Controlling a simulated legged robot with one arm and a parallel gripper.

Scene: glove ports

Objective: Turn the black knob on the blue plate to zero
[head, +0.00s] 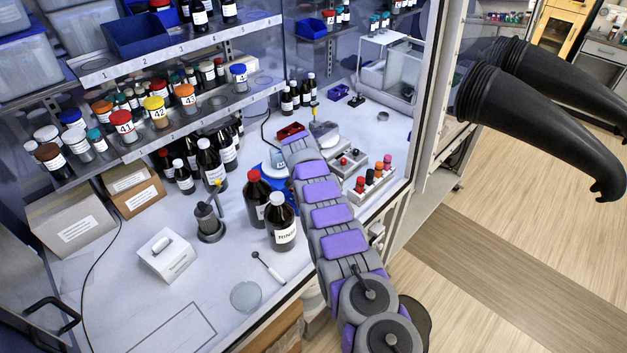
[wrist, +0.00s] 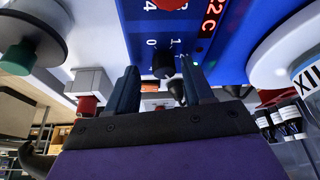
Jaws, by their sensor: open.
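In the wrist view, a blue plate (wrist: 222,50) fills the upper right, with white numerals and a red display reading about "22 C". The black knob (wrist: 163,65) sits at the plate's lower part, below small numerals that include a 0 and a 1. Its pointer mark is too small to read. My gripper (wrist: 159,70) is open, with one dark finger on each side of the knob; I cannot tell whether either touches it. In the head view my purple and grey arm reaches into the enclosure, and its far end hides the area there.
A red knob (wrist: 170,4) is above the black one. A green button (wrist: 18,58) and a red-tipped part (wrist: 88,104) stand at left.

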